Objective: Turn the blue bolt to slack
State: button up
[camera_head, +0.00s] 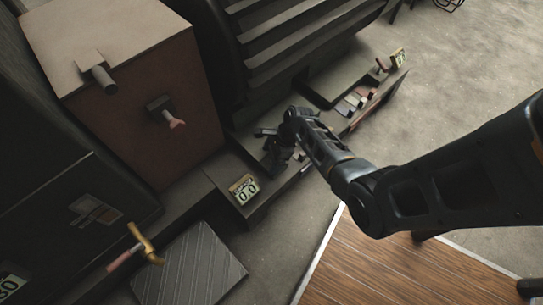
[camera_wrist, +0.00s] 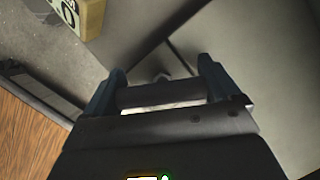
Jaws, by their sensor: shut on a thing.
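My gripper (camera_head: 272,150) is at the end of my dark arm, down at the long low base in front of the big dark ribbed machine. In the wrist view its two dark bluish fingers (camera_wrist: 160,78) stand apart, with a dark bar across between them. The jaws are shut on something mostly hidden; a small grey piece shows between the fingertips. I cannot make out a blue bolt or its colour in either view.
A brown block (camera_head: 150,90) with a red-tipped handle (camera_head: 172,122) stands left. A yellow-headed hammer (camera_head: 146,245) lies by a ribbed dark plate (camera_head: 195,266). A wooden floor panel (camera_head: 370,270) lies in front.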

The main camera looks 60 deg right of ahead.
jog(key=n+g, duration=0.1)
jog(key=n, duration=0.1)
jog(key=shift+n+y, duration=0.4)
jog(key=n+g, duration=0.1)
jog(key=n, duration=0.2)
jog(key=shift+s+n, duration=0.1)
jog(key=shift+n, duration=0.2)
jog(key=n+g, duration=0.1)
jog(key=n, duration=0.2)
jog(key=shift+s+a+n+g+y, duration=0.1)
jog(key=shift+n+g+y, duration=0.2)
jog(key=shift+g, duration=0.1)
jog(key=n+g, duration=0.1)
jog(key=n, duration=0.2)
jog(key=shift+s+n, duration=0.1)
jog(key=shift+n, duration=0.2)
jog(key=n+g+h, duration=0.1)
jog(key=n, duration=0.1)
jog(key=n+g, duration=0.1)
jog(key=n, duration=0.2)
jog(key=shift+s+h, duration=0.15)
jog(key=shift+h, duration=0.25)
jog(key=n, duration=0.1)
jog(key=n+h, duration=0.1)
jog(key=n, duration=0.3)
jog(key=shift+s+d+g+h, duration=0.1)
jog(key=shift+d+g+h, duration=0.2)
jog(key=shift+g, duration=0.1)
jog(key=shift+n, duration=0.3)
